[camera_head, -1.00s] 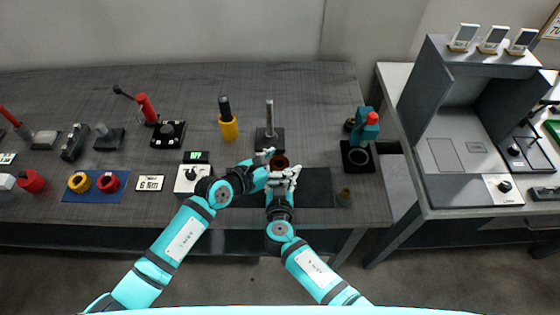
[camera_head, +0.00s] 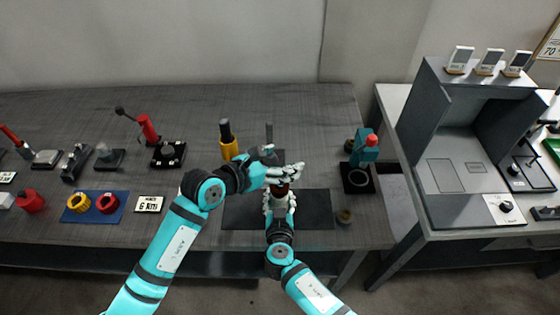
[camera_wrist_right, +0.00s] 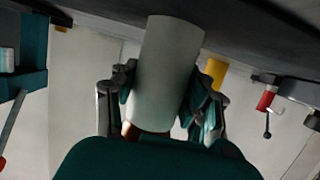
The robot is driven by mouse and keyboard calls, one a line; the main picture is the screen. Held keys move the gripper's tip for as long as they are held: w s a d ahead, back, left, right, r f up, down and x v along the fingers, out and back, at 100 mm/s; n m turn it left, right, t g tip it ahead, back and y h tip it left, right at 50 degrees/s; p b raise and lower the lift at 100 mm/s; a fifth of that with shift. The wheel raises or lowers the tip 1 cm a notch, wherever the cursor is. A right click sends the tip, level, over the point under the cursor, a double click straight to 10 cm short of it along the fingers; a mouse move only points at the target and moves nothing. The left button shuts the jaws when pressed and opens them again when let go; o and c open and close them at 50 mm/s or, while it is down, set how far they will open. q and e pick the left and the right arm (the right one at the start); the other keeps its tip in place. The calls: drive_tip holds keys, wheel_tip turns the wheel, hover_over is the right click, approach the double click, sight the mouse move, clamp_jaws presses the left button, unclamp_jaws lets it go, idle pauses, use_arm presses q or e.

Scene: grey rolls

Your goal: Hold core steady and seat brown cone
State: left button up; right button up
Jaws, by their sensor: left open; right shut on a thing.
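The core (camera_wrist_right: 165,75) is a pale grey-white cylinder held between my right gripper's fingers (camera_wrist_right: 160,100). In the head view the core (camera_head: 280,203) stands upright over a dark mat (camera_head: 245,210), within my right gripper (camera_head: 280,208). The brown cone (camera_head: 281,188) shows as a dark reddish-brown piece at the core's upper end. A brown edge (camera_wrist_right: 130,130) also shows at the core's end in the wrist view; its seating depth cannot be told. My left gripper (camera_head: 284,165) is open just above and behind the cone, partly covering the view of it.
A small brownish piece (camera_head: 344,216) lies at the mat's right edge. A teal device with a red top (camera_head: 364,152) stands at the right. A yellow cylinder with a dark top (camera_head: 228,142) is behind my left gripper. Red and yellow rings (camera_head: 107,203) lie on a blue mat.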

idle(0.4)
drive_tip(key=o, duration=1.2)
